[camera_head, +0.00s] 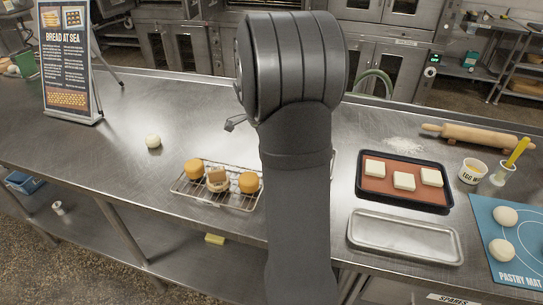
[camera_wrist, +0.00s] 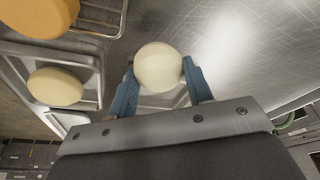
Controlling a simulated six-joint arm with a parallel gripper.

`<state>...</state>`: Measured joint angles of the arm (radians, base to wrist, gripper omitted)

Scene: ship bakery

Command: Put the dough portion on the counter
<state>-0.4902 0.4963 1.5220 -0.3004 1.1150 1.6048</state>
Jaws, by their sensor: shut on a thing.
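The dough portion (camera_wrist: 158,62), a smooth cream ball, is between the two blue-grey fingers of my gripper (camera_wrist: 158,74) in the wrist view. The fingers are shut on its sides. Bare steel counter (camera_wrist: 245,50) shows beyond it; I cannot tell whether the ball touches the counter. In the head view my arm hides the held ball and most of the gripper. Another pale dough ball (camera_head: 153,141) rests alone on the counter (camera_head: 110,160) at the left.
A wire rack (camera_head: 183,192) with orange-brown buns stands left of my arm. In the wrist view a tray (camera_wrist: 95,62) with a yellowish round piece (camera_wrist: 55,87) lies at the left. A baking tray (camera_head: 368,190), an empty tray (camera_head: 405,235) and a pastry mat (camera_head: 485,215) fill the right.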

